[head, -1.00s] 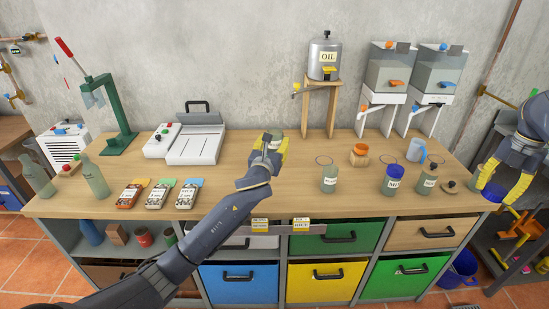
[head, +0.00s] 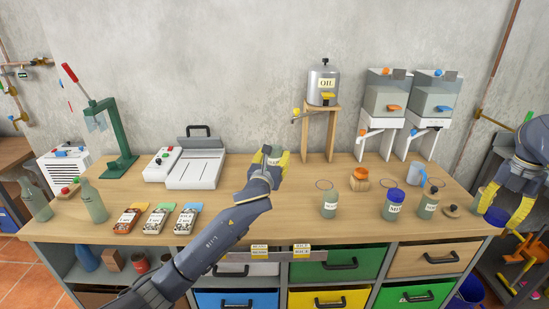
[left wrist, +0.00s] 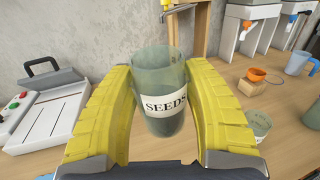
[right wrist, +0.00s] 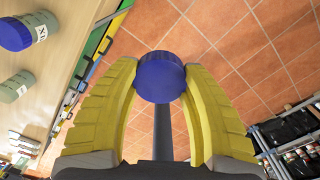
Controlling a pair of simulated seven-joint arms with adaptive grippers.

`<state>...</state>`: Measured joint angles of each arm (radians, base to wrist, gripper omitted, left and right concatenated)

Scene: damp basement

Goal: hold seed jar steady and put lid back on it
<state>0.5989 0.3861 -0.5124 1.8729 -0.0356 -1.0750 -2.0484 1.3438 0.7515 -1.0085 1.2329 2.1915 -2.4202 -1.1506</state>
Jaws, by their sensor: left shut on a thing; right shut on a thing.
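The seed jar, a grey-green open jar with a SEEDS label, is between the fingers of my left gripper (left wrist: 163,115) in the left wrist view. That gripper is shut on the seed jar (left wrist: 160,75). In the head view my left gripper (head: 270,165) is over the back middle of the table and partly hides the jar. My right gripper (right wrist: 160,95) is shut on a round blue lid (right wrist: 160,78). In the head view the lid (head: 497,216) is held at the table's right edge, well apart from the jar.
An open jar (head: 330,207), a blue-lidded jar (head: 393,208) and another jar (head: 427,208) stand at the table's right, near a blue mug (head: 416,173). A heat sealer (head: 195,170) and seed packets (head: 157,221) are at the left. Bare tabletop (head: 300,222) lies between.

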